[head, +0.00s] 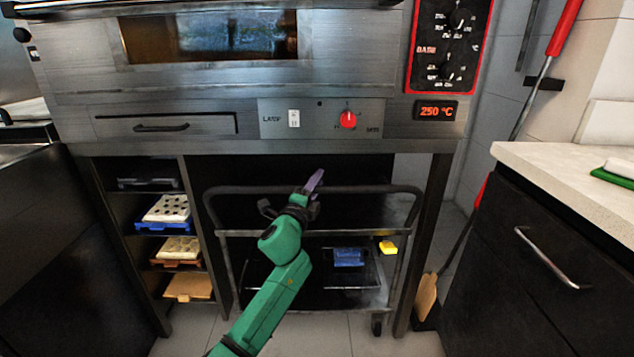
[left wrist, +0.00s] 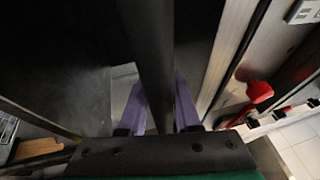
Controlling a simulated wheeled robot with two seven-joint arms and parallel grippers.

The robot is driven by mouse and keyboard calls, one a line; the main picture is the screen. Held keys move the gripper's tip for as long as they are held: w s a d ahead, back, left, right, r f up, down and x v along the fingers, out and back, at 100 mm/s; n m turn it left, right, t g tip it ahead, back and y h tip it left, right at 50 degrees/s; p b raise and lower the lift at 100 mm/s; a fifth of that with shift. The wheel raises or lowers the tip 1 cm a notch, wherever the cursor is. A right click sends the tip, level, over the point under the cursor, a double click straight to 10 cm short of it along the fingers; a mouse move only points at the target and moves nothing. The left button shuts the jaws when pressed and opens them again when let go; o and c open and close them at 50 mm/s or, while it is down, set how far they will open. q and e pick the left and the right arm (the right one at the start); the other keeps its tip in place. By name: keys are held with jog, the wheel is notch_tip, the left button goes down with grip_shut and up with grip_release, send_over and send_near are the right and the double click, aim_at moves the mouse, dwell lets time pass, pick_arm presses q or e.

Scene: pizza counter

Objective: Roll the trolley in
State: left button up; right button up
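The trolley (head: 370,189) is a dark metal frame with a curved top handle bar and low shelves. It stands in the open bay under the oven in the head view. My left gripper (head: 314,181) is at the middle of the handle bar. In the left wrist view its purple fingers (left wrist: 160,103) lie on both sides of the dark bar (left wrist: 152,45), close against it, so it looks shut on the handle. The far part of the trolley is in shadow. My right gripper is in neither view.
The oven (head: 200,75) spans above the bay. A shelf rack with trays (head: 168,208) flanks the bay's left side; an oven leg (head: 430,220) bounds its right. A blue container (head: 348,257) and a yellow item (head: 388,247) sit low at the trolley. A dark cabinet (head: 500,260) stands right.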

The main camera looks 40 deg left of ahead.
pick_arm(q)
jog(key=shift+o, duration=1.2)
jog(key=v, duration=1.4)
jog(key=shift+s+f, duration=0.2)
jog(key=shift+s, duration=0.05)
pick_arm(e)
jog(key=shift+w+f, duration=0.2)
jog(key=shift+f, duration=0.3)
pick_arm(q)
jog(key=shift+d, duration=0.1)
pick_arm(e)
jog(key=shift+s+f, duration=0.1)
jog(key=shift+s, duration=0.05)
